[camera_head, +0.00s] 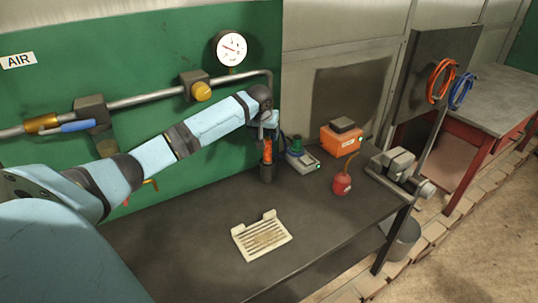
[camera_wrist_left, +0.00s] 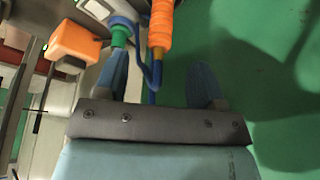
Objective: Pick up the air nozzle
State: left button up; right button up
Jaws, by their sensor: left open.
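The air nozzle (camera_head: 267,152) appears as an orange-handled tool, upright in a dark cylindrical holder (camera_head: 267,173) at the back of the bench. In the left wrist view its ribbed orange body (camera_wrist_left: 161,25) has a brass-coloured end and a thin blue curved part beside it. My left gripper (camera_head: 269,132) is at the nozzle's upper part. In the left wrist view the gripper (camera_wrist_left: 162,78) is open, and the nozzle's brass end lies in the gap between the blue fingers. I cannot tell whether either finger touches it. My right gripper is not in view.
Close right of the nozzle stands a green-topped item (camera_head: 295,146) on a grey device (camera_head: 303,163). An orange box (camera_head: 341,139), a red oil can (camera_head: 342,182) and a vise (camera_head: 398,168) are farther right. A slotted tray (camera_head: 261,236) lies in front. An air pipe (camera_head: 150,100) runs behind my arm.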

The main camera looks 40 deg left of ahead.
aim_at(267, 147)
pick_arm(q)
jog(key=x, duration=0.5)
jog(key=shift+w+r, duration=0.1)
jog(key=shift+w, duration=0.1)
jog(key=shift+a+f, duration=0.1)
jog(key=shift+f, duration=0.15)
jog(key=p+x, duration=0.1)
jog(key=x, duration=0.4)
jog(key=shift+a, duration=0.1)
jog(key=shift+s+r, duration=0.1)
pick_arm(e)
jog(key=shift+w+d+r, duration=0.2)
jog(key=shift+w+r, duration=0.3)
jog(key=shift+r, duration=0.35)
pick_arm(q)
jog(key=c, duration=1.1)
jog(key=shift+r+p, duration=0.1)
jog(key=shift+p, duration=0.2)
